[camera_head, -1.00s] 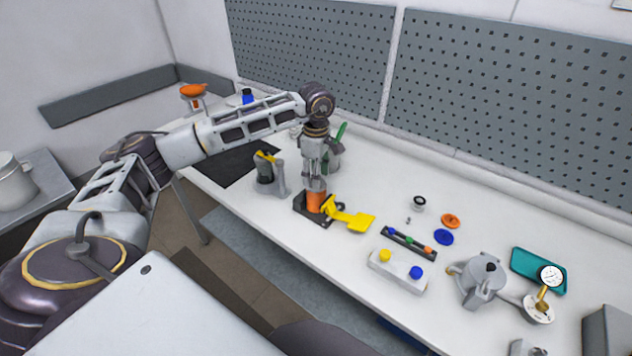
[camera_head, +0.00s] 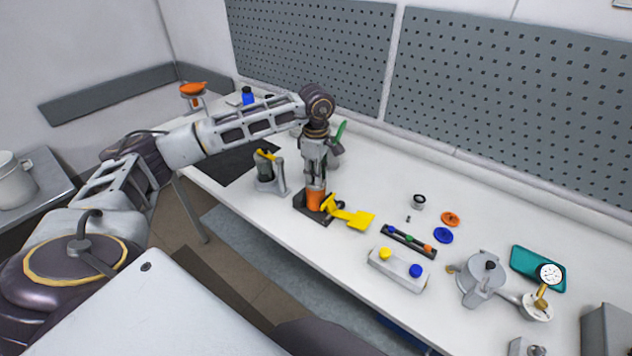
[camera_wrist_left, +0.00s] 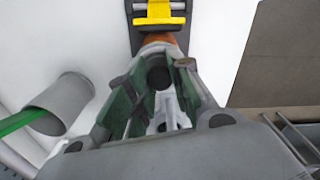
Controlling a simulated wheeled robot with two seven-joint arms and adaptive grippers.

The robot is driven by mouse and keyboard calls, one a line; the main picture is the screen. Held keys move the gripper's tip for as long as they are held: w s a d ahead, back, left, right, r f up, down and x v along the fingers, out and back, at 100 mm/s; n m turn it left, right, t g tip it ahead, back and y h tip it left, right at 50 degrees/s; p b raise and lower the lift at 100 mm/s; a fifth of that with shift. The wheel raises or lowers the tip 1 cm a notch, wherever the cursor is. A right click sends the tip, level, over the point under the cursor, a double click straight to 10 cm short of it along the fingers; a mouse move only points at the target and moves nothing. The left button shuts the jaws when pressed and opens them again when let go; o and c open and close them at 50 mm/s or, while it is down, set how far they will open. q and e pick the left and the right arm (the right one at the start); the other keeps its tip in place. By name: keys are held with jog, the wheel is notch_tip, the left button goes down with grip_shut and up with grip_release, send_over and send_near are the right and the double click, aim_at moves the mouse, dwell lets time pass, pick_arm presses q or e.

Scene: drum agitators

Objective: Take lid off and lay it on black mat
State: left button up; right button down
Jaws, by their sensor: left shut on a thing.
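An orange drum (camera_head: 315,199) stands upright in a dark base with a yellow clamp (camera_head: 352,217), near the table's front edge. My left gripper (camera_head: 314,181) points down at the drum's top and is shut on the lid there. In the left wrist view its fingers (camera_wrist_left: 158,105) close around a dark round part of the lid (camera_wrist_left: 160,78), with the drum's orange rim just beyond. The fingers hide most of the lid, so I cannot tell whether it is seated or raised. The black mat (camera_head: 232,166) lies at the table's left end, partly behind my left arm.
A grey holder (camera_head: 270,180) with a yellow-topped piece stands between drum and mat. A grey cup with a green stick (camera_head: 339,134) is behind the gripper. Right of the drum are a block with coloured caps (camera_head: 399,270), loose discs (camera_head: 443,235) and a grey pot (camera_head: 482,280).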

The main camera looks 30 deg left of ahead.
pick_arm(q)
jog(key=shift+r, duration=0.2)
notch_tip(320, 180, up, 10)
jog(key=b, duration=0.1)
jog(key=shift+f, duration=0.15)
dwell(0.8)
